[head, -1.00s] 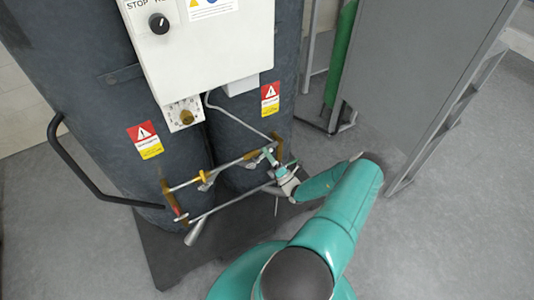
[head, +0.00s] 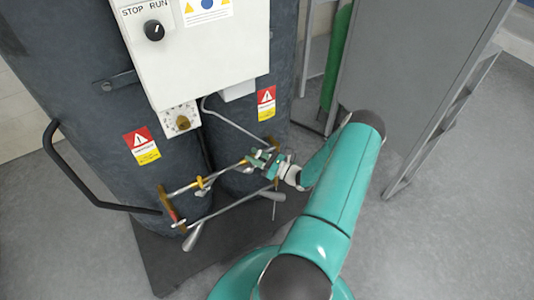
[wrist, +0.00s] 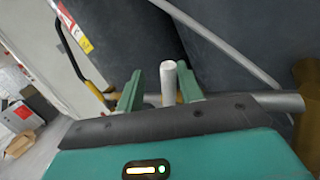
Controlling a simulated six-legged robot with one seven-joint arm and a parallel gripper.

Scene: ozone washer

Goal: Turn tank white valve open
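In the wrist view, a white valve handle (wrist: 168,84) stands up as a short rounded rod. The two green fingers of my gripper (wrist: 158,88) are apart, one on each side of it. The rod is nearer the right finger, with a clear gap to the left one; I cannot tell whether the right finger touches it. In the head view, my gripper (head: 264,158) is at the right end of the upper pipe, in front of the dark tanks, and hides the white handle there.
A yellow valve handle (head: 202,184) sits left along the upper pipe. A lower grey pipe (head: 230,205) runs below, with grey levers. A white control box (head: 200,60) hangs above. A grey cabinet (head: 410,80) stands right; the floor in front of it is clear.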

